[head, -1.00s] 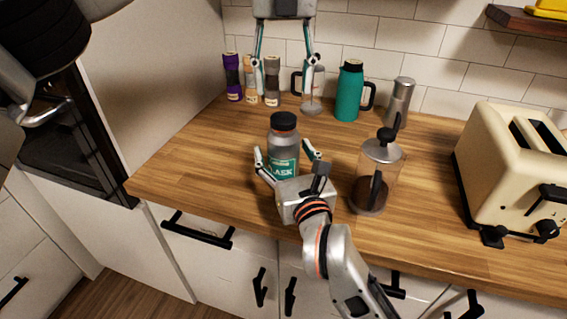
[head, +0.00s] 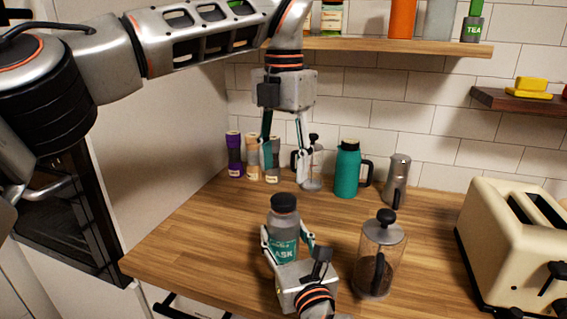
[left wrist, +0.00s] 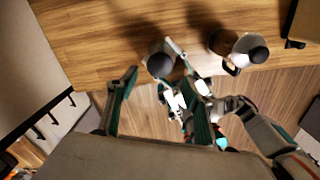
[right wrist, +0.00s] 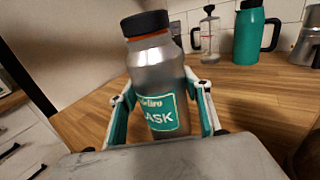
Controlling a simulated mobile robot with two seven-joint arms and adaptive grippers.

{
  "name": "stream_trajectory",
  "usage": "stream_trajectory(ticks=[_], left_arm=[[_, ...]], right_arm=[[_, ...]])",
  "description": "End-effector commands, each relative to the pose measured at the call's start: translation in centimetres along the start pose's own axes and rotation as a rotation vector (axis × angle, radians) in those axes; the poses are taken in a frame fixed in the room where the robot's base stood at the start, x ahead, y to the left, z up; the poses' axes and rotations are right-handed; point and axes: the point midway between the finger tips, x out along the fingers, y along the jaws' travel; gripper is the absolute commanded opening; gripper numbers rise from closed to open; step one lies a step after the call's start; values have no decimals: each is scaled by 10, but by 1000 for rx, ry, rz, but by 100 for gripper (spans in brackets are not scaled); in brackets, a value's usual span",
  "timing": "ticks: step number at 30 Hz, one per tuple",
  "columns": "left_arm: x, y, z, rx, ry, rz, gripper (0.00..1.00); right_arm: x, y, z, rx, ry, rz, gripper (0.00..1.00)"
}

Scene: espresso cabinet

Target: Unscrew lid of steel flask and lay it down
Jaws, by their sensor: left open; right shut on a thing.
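The steel flask (head: 285,238) stands upright near the counter's front edge, with a black lid (head: 284,202) on it. In the right wrist view the flask (right wrist: 158,85) carries a green label, and an orange ring shows below the lid (right wrist: 146,22). My right gripper (head: 287,243) is shut on the flask's body from the front, one finger on each side. My left gripper (head: 286,179) points down, open and empty, above the lid and apart from it. In the left wrist view the lid (left wrist: 160,65) shows between and beyond the open fingers.
A glass French press (head: 381,255) stands right of the flask. A green jug (head: 348,170), a steel moka pot (head: 397,182) and several jars (head: 252,158) line the back wall. A cream toaster (head: 513,245) is at far right. Bare counter (head: 215,220) lies left of the flask.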

Motion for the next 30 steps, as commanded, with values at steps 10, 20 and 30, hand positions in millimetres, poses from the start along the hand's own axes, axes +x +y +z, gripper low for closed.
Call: stream_trajectory(ticks=[10,20,30], left_arm=[[32,0,-1,51,4,-4,50],[73,0,0,48,2,-2,50],[80,0,0,46,-1,-1,50]], right_arm=[[0,0,-1,0,2,0,0],[0,0,-1,0,2,0,0],[0,0,-1,0,2,0,0]])
